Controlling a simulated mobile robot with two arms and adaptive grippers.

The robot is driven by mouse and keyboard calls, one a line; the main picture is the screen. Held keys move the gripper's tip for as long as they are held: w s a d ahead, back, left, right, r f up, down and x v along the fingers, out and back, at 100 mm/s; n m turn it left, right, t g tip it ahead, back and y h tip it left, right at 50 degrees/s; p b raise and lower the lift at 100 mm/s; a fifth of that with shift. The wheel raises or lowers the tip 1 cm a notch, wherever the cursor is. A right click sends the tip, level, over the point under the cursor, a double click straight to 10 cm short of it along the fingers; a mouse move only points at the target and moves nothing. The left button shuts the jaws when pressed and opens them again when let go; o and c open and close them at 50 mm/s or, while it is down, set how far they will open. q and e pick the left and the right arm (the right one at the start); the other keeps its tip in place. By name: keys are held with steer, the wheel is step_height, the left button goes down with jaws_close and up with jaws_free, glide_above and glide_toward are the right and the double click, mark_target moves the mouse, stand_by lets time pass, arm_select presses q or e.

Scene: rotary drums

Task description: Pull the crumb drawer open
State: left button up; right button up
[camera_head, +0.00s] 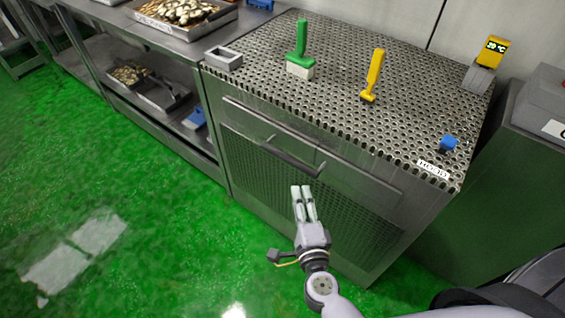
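The crumb drawer (345,178) is the long plain metal panel across the upper front of the perforated metal cabinet. It looks flush with the front. Its dark bar handle (290,160) sits near the panel's middle. My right gripper (302,188) reaches up from below, with its pale fingertips just below the handle in the picture. Its two fingers lie side by side with a very narrow gap, and I see nothing between them. I cannot tell how far apart they are in depth, or whether they touch the handle. My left gripper is out of view.
The perforated top (335,60) carries a green-handled tool (301,45), a yellow tool (373,75), a small grey tray (223,58) and a blue piece (448,143). A shelved steel bench (150,40) adjoins on the left. The green floor (120,190) in front is clear.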

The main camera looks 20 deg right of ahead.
mark_target(289, 161)
steer(key=w, duration=0.5)
steer(key=w+d+f, duration=0.1)
steer(key=w, duration=0.4)
steer(key=w+f, duration=0.1)
steer(key=w, duration=0.4)
steer(key=shift+d+f, duration=0.1)
steer(key=shift+d, duration=0.25)
steer(key=shift+w, duration=0.45)
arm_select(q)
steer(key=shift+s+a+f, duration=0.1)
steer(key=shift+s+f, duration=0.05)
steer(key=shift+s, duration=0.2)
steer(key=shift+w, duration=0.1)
arm_select(e)
steer(key=shift+c, duration=0.5)
steer(key=shift+c, duration=0.6)
jaws_close()
